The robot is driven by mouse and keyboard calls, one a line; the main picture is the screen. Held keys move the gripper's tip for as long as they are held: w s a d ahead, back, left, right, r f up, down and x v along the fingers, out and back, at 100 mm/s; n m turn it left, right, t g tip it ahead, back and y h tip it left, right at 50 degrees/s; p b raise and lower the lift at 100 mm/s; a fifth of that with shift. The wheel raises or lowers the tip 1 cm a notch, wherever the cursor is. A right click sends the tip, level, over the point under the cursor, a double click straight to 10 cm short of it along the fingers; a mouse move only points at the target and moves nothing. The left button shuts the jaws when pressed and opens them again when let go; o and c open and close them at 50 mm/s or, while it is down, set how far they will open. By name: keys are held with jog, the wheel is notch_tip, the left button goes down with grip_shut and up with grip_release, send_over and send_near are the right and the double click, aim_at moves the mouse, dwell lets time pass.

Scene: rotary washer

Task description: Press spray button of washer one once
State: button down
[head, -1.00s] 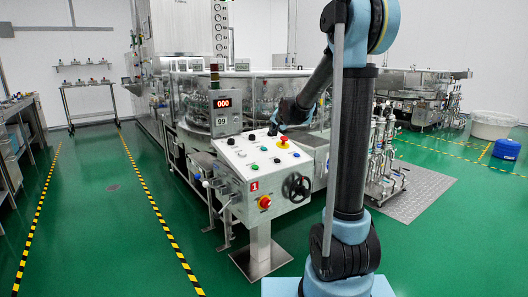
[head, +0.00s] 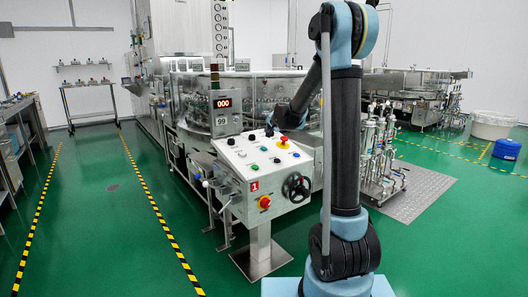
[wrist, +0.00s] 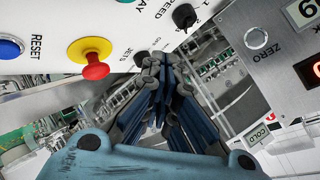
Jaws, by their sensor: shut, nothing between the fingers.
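The washer control panel (head: 230,153), white with a red "1" label (head: 254,186), stands in front of the machine in the head view. My gripper (wrist: 157,62) is shut and empty over the panel's far edge, beside the JETS label. In the head view it is small and partly hidden at the panel's back edge (head: 270,130). A green button (wrist: 127,1) is cut off at the top of the wrist view, near lettering ending in "AY". The rest of that label is out of frame.
A red mushroom button on yellow (wrist: 93,62), a blue RESET button (wrist: 10,47) and a black selector knob (wrist: 184,16) are near my gripper. A grey display box with a ZERO button (wrist: 256,38) stands close on the right in the wrist view.

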jog(key=shift+w+a+f, duration=0.2)
jog(key=shift+w+f, duration=0.05)
jog(key=shift+f, duration=1)
jog(key=shift+w+a+f, duration=0.2)
jog(key=shift+w+f, duration=0.1)
jog(key=shift+f, duration=0.9)
jog(key=shift+w+a+f, duration=0.2)
jog(key=shift+w+f, duration=0.05)
jog(key=shift+f, duration=1)
jog(key=shift+w+a+f, duration=0.1)
jog(key=shift+f, duration=0.6)
jog(key=shift+r, duration=0.8)
jog(key=shift+s+d+r, duration=0.15)
jog(key=shift+s+r, duration=0.1)
jog(key=shift+r, duration=0.55)
jog(key=shift+s+d+r, duration=0.2)
jog(key=shift+r, duration=0.65)
jog(key=shift+s+d+r, duration=0.15)
jog(key=shift+s+r, duration=0.1)
jog(key=shift+r, duration=0.55)
